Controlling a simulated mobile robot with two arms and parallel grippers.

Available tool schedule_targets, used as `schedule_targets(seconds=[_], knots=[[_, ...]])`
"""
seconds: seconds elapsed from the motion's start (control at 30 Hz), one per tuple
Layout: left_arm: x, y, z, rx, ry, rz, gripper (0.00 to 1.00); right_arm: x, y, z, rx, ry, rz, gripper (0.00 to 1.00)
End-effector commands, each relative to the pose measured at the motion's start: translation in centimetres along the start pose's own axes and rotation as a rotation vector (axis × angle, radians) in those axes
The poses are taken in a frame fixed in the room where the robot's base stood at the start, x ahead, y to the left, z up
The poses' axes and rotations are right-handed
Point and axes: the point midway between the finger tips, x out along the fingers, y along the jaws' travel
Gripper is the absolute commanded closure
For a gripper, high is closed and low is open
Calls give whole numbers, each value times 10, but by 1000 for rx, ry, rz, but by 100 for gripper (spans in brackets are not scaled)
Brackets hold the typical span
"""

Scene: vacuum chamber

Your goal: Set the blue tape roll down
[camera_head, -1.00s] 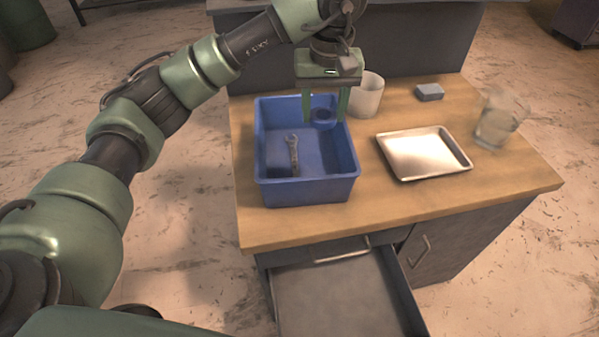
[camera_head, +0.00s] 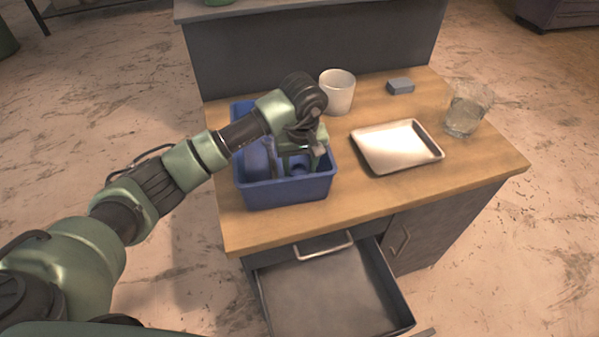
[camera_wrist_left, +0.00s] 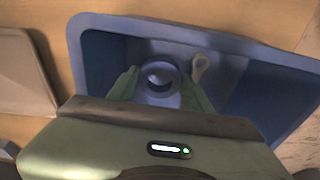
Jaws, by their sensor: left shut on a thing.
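My left gripper (camera_head: 299,166) reaches down into the blue bin (camera_head: 290,191) on the workbench. It is shut on the blue tape roll (camera_head: 297,169), which sits between its two fingers. In the left wrist view the tape roll (camera_wrist_left: 160,84) shows as a ring with a dark hole, with a finger on each side. A wrench (camera_wrist_left: 200,66) lies in the bin beside it. The bin rim (camera_wrist_left: 190,29) surrounds the gripper in that view. Whether the roll touches the bin floor I cannot tell. My right gripper is not in view.
A white cup (camera_head: 337,92) stands behind the bin. A metal tray (camera_head: 397,147), a grey-blue block (camera_head: 400,86) and a clear glass (camera_head: 465,110) are to the right. An open drawer (camera_head: 335,292) sticks out below the wooden top. The front right of the top is clear.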

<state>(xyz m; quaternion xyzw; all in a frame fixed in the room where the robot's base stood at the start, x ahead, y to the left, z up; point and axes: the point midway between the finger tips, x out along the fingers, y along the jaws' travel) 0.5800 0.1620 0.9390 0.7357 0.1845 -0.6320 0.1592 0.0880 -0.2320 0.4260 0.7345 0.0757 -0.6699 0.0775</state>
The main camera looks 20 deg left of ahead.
Motion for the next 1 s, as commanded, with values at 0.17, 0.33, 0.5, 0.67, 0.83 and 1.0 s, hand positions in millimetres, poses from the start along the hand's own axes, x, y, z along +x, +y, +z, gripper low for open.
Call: schedule_targets(seconds=[0.17, 0.33, 0.5, 0.67, 0.83, 1.0], knots=[[26, 0, 5, -1, -5, -2, 89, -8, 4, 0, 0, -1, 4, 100], [36, 0, 6, 1, 0, 0, 89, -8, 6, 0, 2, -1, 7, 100], [37, 0, 6, 1, -1, -1, 89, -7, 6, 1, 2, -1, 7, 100], [39, 0, 7, 1, -1, 0, 42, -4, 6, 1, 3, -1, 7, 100], [39, 0, 7, 1, -2, -1, 41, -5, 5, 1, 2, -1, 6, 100], [38, 0, 6, 1, -2, -1, 41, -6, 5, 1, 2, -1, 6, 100]])
